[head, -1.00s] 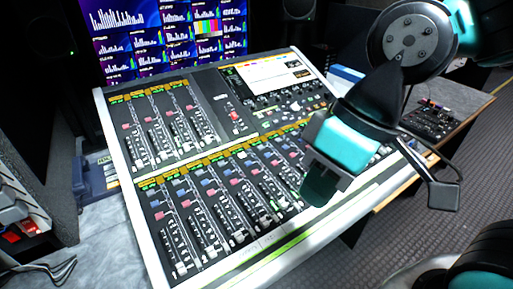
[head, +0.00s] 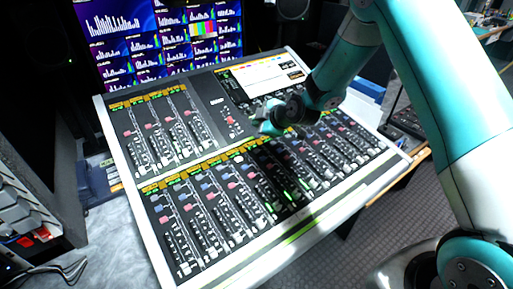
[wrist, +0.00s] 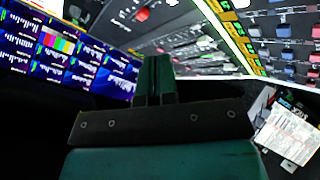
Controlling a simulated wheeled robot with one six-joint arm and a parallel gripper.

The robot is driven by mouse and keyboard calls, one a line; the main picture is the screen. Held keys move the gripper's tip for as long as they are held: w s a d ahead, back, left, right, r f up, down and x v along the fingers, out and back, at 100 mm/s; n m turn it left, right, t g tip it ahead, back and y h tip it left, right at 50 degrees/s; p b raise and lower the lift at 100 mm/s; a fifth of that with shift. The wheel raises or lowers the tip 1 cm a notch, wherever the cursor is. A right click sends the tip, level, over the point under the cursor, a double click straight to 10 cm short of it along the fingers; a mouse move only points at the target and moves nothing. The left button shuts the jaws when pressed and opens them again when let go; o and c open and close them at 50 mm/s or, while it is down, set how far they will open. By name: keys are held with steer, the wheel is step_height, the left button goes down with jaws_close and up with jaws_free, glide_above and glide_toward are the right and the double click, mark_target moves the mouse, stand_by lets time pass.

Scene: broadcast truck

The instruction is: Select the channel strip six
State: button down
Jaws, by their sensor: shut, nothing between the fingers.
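The mixing console (head: 318,222) fills the middle of the head view, with a lower bank of many channel strips (head: 205,215) and a shorter bank at upper left. The strips carry coloured buttons and faders; their numbers are too small to read. My gripper (head: 268,126) is over the console's middle, near the top of the lower bank. My arm and its shadow cover part of the strips there. In the wrist view my gripper's fingers (wrist: 155,78) are shut and empty, and strip buttons (wrist: 285,32) show at upper right. Contact with the console cannot be told.
A screen with coloured graphs (head: 160,40) stands behind the console, and shows at left in the wrist view. The console's own display (head: 265,75) lies behind my gripper. A grey rack unit (head: 25,200) stands at far left. A side desk with a small panel (head: 405,122) is right.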

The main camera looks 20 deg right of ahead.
stand_by(0.3)
steer(key=b, duration=0.4)
glide_above(257, 152)
steer(key=f, duration=0.7)
steer(key=shift+s+f, duration=0.15)
steer(key=shift+s, duration=0.05)
steer(key=shift+w+f+b, duration=0.1)
steer(key=shift+f+b, duration=0.5)
steer(key=shift+f, duration=0.15)
steer(key=shift+f, duration=0.1)
stand_by(0.8)
steer(key=shift+w+f+b, duration=0.1)
steer(key=shift+f+b, duration=0.2)
steer(key=shift+b, duration=0.3)
steer(key=shift+f+b, duration=0.4)
steer(key=shift+b, duration=0.1)
stand_by(0.4)
steer(key=shift+r, duration=0.1)
steer(key=shift+r+p, duration=0.3)
steer(key=shift+r, duration=0.45)
